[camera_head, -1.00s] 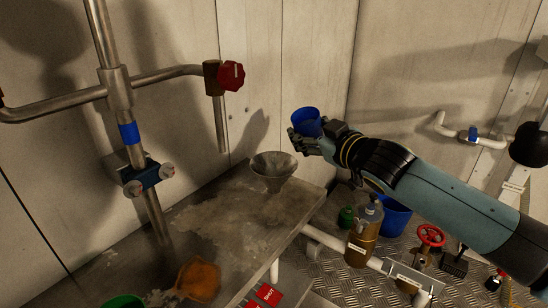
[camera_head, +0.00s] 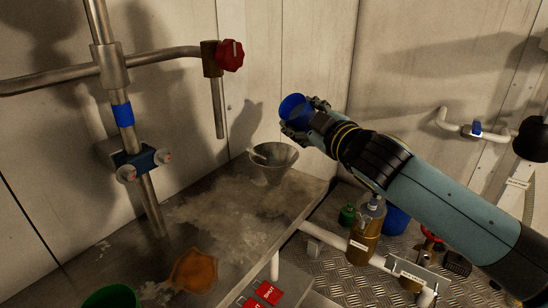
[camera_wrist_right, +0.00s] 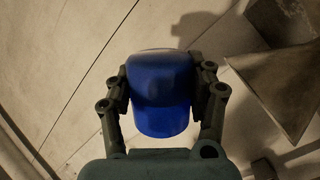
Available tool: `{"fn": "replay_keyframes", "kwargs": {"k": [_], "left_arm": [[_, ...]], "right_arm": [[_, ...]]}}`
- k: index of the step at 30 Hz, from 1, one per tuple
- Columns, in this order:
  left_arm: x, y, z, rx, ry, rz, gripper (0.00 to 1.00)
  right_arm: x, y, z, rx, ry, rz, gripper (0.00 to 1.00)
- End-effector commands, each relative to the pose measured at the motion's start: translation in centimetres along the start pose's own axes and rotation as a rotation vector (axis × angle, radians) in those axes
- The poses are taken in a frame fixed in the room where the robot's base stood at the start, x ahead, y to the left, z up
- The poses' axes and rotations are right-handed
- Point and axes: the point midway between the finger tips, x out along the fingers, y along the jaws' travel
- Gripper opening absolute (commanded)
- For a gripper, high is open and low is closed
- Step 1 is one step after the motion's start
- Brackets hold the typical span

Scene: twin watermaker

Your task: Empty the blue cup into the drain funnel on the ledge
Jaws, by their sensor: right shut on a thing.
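The blue cup (camera_head: 294,108) is held by my right gripper (camera_head: 297,120) above the ledge. The cup is tilted, with its mouth turned towards the left. In the right wrist view the blue cup (camera_wrist_right: 160,95) sits between both fingers of my right gripper (camera_wrist_right: 165,100), which touch its sides. The drain funnel (camera_head: 273,162) is a grey metal cone on the ledge (camera_head: 240,200), below and slightly left of the cup. It also shows in the right wrist view (camera_wrist_right: 275,80). Whether anything is in the cup cannot be seen. My left gripper is not in view.
A pipe with a red knob (camera_head: 230,56) hangs left of the cup. A vertical pipe with a blue clamp (camera_head: 142,163) stands further left. An orange piece (camera_head: 194,271) and a green cup (camera_head: 112,298) are at the ledge's front. A brown bottle (camera_head: 366,228) stands below, right of the ledge.

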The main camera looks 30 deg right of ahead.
Motion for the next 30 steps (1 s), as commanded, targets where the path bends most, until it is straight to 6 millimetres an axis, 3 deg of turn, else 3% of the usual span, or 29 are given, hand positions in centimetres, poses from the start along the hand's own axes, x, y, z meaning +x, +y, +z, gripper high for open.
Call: {"fn": "replay_keyframes", "kwargs": {"k": [30], "left_arm": [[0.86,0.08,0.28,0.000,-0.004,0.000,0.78]], "right_arm": [[-0.01,0.50,-0.42,-0.135,0.018,0.028,0.20]]}}
